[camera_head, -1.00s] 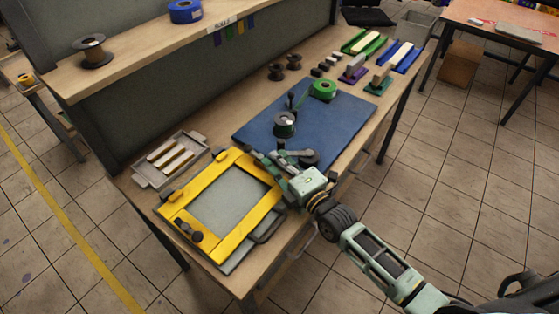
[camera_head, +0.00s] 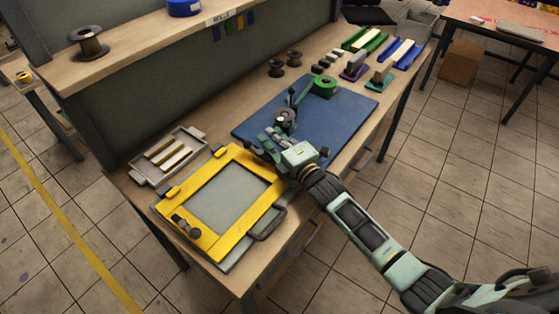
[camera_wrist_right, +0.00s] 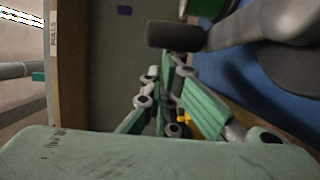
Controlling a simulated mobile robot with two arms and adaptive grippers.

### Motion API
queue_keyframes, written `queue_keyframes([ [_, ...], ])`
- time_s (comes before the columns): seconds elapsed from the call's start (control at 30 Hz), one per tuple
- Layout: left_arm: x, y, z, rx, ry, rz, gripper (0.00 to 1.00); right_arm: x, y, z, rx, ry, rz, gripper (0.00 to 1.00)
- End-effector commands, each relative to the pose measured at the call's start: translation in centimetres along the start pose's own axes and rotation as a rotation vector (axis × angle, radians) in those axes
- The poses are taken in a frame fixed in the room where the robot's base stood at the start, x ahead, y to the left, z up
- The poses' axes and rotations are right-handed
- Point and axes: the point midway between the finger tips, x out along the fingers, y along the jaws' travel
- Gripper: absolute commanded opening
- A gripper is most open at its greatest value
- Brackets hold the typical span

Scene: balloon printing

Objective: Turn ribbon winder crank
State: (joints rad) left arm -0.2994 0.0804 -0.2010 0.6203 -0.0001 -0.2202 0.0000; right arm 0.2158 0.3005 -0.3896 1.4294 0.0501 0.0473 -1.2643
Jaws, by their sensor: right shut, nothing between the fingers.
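The ribbon winder (camera_head: 286,117), with its dark spool, stands on the blue mat (camera_head: 345,113). My right gripper (camera_head: 266,142) is beside the winder's near left side, shut and empty. In the right wrist view, a dark cylindrical handle (camera_wrist_right: 175,35), which looks like the crank grip, lies just beyond the green fingers (camera_wrist_right: 165,105). A grey bar (camera_wrist_right: 255,25) runs from it to the right. I cannot tell whether the fingers touch the handle. My left gripper is out of view.
A yellow printing frame (camera_head: 257,221) lies at the table's near left end, close to my right arm. A grey tray (camera_head: 143,176) of pale bars is behind it. Small dark spools (camera_head: 294,57) and colored blocks (camera_head: 376,80) stand farther back. The mat's right part is clear.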

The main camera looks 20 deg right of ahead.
Motion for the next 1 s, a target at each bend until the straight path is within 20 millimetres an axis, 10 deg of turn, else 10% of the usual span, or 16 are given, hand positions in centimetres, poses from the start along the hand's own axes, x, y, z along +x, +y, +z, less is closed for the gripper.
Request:
queue_keyframes([
  [1.0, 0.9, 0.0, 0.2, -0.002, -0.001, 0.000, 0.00, 1.1, 0.0, 1.4, -0.001, -0.138, -0.001, 0.00],
])
